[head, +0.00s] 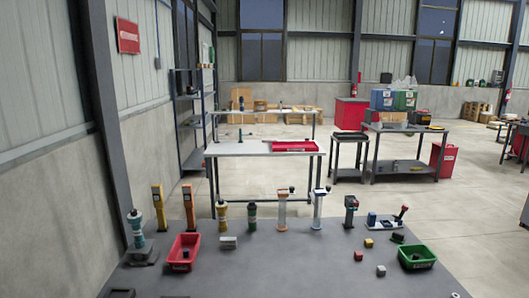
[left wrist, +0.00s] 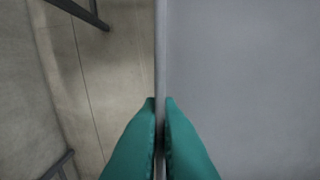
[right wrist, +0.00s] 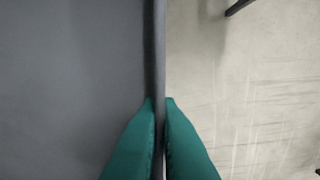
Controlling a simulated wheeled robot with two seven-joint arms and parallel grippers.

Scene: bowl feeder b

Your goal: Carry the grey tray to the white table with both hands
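In the left wrist view, the teal fingers of my left gripper (left wrist: 160,101) are closed on either side of the thin edge of a flat grey surface (left wrist: 240,80). In the right wrist view, the fingers of my right gripper (right wrist: 160,101) straddle the edge of a darker grey surface (right wrist: 75,80) the same way. These look like opposite sides of the grey tray, but its whole outline is not shown. Neither gripper can be made out in the head view. The white table (head: 235,149) stands farther back, with a red bin (head: 295,147) at its right.
A dark grey worktop (head: 290,270) fills the foreground, bearing a red bin (head: 184,252), a green bin (head: 416,257), small blocks and several upright bottles and tools. A grey wall and post are close at left. Open floor (head: 440,200) lies to the right.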

